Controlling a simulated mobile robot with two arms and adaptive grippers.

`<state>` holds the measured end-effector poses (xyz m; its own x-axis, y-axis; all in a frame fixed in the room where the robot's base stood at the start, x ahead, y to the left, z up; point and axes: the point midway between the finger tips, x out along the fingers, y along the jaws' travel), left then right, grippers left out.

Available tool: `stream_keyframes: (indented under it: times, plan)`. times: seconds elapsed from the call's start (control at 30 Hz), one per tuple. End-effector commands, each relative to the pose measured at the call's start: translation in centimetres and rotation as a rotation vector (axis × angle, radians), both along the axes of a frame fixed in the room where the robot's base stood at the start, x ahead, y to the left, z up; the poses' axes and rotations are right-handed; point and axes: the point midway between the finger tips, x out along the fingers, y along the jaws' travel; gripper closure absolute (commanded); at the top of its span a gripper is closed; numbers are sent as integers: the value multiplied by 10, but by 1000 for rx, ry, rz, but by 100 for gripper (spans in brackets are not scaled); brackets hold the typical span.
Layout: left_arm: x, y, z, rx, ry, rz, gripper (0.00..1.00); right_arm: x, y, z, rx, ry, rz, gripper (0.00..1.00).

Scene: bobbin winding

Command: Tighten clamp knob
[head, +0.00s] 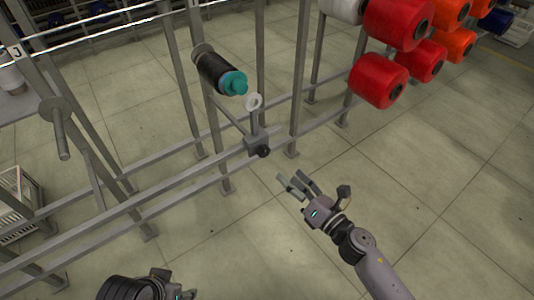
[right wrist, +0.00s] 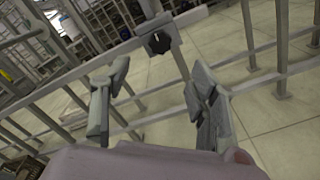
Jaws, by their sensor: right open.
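The clamp knob (head: 264,151) is small and black. It sits on the front of a grey clamp block (head: 252,143) on the frame's rail, below a white ring guide (head: 254,102). My right gripper (head: 292,181) is open and empty, a short way to the lower right of the knob and apart from it. In the right wrist view the knob (right wrist: 158,43) shows beyond and above the gap between my open fingers (right wrist: 160,75). My left gripper (head: 168,281) shows only in part at the bottom edge, and its fingers are not clear.
A black bobbin with a teal end (head: 218,75) is mounted on the frame above the clamp. Red spools (head: 378,80) and orange spools hang at upper right. A bare peg (head: 60,135) stands out at left. Grey rails (head: 170,180) cross behind the knob; the floor at right is clear.

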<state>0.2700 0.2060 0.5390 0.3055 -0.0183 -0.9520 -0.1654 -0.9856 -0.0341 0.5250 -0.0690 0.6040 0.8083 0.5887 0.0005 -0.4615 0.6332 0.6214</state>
Motion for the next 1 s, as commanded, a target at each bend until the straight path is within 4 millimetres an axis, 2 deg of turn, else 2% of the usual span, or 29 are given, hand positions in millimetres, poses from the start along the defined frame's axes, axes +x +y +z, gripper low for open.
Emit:
stream_keyframes:
  times: [0.03,0.3,0.5,0.7,1.0]
  plan:
    - [0,0,0,0,0,0,46,11,7,1,1,-3,0,46]
    - [0,0,-3,0,-1,0,46,58,42,0,3,0,-1,46]
    - [0,0,-6,0,-1,0,46,83,60,-1,3,1,-1,46]
    - [0,0,-8,0,-1,0,46,94,68,0,3,2,-1,46]
    - [0,0,-7,0,-1,0,46,95,69,-1,2,2,-1,47]
